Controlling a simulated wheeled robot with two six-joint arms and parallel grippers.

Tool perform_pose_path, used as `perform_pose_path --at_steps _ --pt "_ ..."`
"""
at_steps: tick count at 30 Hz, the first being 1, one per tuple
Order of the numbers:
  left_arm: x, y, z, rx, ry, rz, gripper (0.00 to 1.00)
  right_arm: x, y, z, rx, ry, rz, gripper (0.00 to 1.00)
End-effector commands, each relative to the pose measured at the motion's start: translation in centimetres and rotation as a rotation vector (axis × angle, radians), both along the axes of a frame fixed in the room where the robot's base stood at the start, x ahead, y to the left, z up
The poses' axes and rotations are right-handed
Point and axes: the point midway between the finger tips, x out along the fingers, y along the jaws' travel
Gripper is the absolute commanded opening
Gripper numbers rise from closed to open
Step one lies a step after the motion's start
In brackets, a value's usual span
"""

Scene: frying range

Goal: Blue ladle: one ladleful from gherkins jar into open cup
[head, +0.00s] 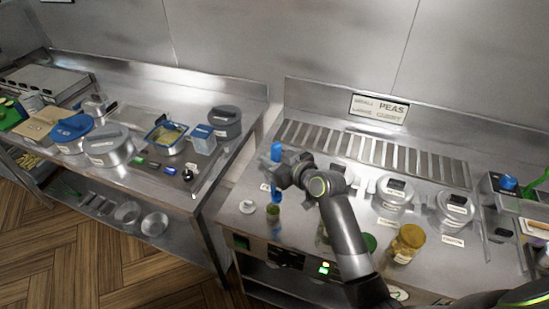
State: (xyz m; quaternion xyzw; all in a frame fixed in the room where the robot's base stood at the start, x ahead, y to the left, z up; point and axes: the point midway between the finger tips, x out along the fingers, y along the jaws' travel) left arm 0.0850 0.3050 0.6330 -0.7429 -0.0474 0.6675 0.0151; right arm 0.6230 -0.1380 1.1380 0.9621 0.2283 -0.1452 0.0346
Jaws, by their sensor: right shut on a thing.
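My right gripper (278,170) is shut on the upright blue ladle (276,152), whose blue handle sticks up above the jaws. It is over the left part of the right-hand counter. Just below it stands a small, dark greenish vessel (273,212); I cannot tell whether it is the open cup or whether the ladle's bowl touches it. A pale greenish jar (322,234), perhaps the gherkins jar, is partly hidden by my right arm. A green lid (369,242) lies to its right. My left gripper is not in view.
A small white dish (247,206) sits near the counter's left edge. A yellow jar (407,243) stands right of my arm, with lidded steel pots (394,194) behind.

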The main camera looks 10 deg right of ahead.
Motion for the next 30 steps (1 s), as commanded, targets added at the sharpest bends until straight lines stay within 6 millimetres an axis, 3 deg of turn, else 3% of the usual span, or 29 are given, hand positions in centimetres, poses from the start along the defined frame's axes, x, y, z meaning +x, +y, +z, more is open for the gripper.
perform_pose_path --at_steps 5,21,30 --pt "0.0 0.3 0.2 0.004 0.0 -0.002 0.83 0.0 0.0 0.7 0.0 -0.004 0.001 0.02" --pt "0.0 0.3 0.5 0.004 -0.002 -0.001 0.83 0.0 0.0 8.4 -0.002 -0.005 0.0 0.02" --pt "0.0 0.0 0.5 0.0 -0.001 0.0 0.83 0.0 0.0 9.1 -0.003 -0.001 0.0 0.02"
